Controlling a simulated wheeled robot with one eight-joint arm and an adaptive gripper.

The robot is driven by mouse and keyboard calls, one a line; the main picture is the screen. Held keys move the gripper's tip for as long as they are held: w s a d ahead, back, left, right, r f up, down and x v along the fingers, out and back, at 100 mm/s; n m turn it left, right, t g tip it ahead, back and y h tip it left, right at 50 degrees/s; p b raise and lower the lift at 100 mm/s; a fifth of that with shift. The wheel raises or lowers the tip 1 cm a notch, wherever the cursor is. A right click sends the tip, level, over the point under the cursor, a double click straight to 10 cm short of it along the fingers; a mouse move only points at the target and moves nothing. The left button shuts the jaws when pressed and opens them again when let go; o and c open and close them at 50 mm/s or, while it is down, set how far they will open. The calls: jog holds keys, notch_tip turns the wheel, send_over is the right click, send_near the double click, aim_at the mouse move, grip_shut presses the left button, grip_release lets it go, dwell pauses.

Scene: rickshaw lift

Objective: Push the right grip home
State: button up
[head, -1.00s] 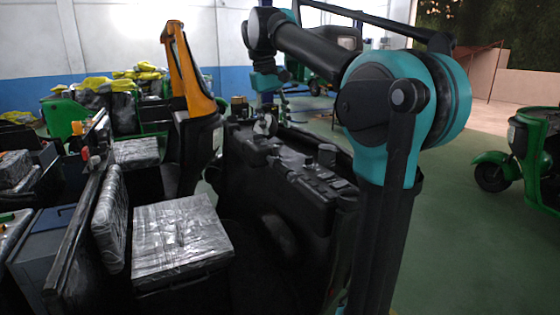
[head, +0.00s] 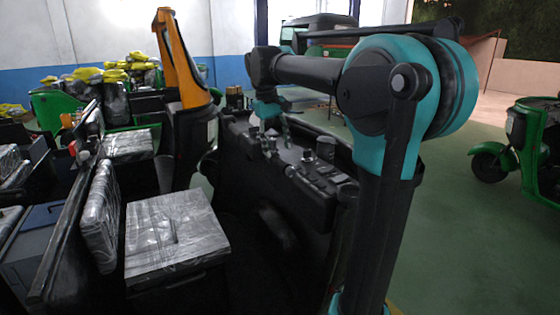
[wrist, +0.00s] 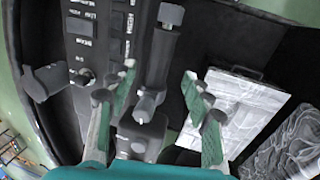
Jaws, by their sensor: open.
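A black cylindrical grip (wrist: 163,60) shows in the wrist view, running up and down the picture beside a panel of switches. A pale metal stem end (wrist: 147,105) sits at its lower end. My gripper (wrist: 160,76) is open, with one green-padded finger on each side of the grip and gaps to both; I cannot tell whether it is level with the grip. In the head view my gripper (head: 270,110) hangs over the black dashboard (head: 245,160) of the vehicle. Whether the grip is fully seated cannot be told.
A plastic-wrapped seat (head: 170,230) lies at the left of the dashboard, and an orange-and-black post (head: 182,65) stands behind it. A green rickshaw (head: 515,150) is at the far right. Green floor (head: 450,230) between is clear.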

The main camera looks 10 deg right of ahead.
aim_at(280, 160)
jog(key=f, duration=0.2)
jog(key=d+f, duration=0.1)
jog(key=f, duration=0.2)
jog(key=shift+w+f, duration=0.15)
jog(key=shift+f, duration=0.2)
grip_shut()
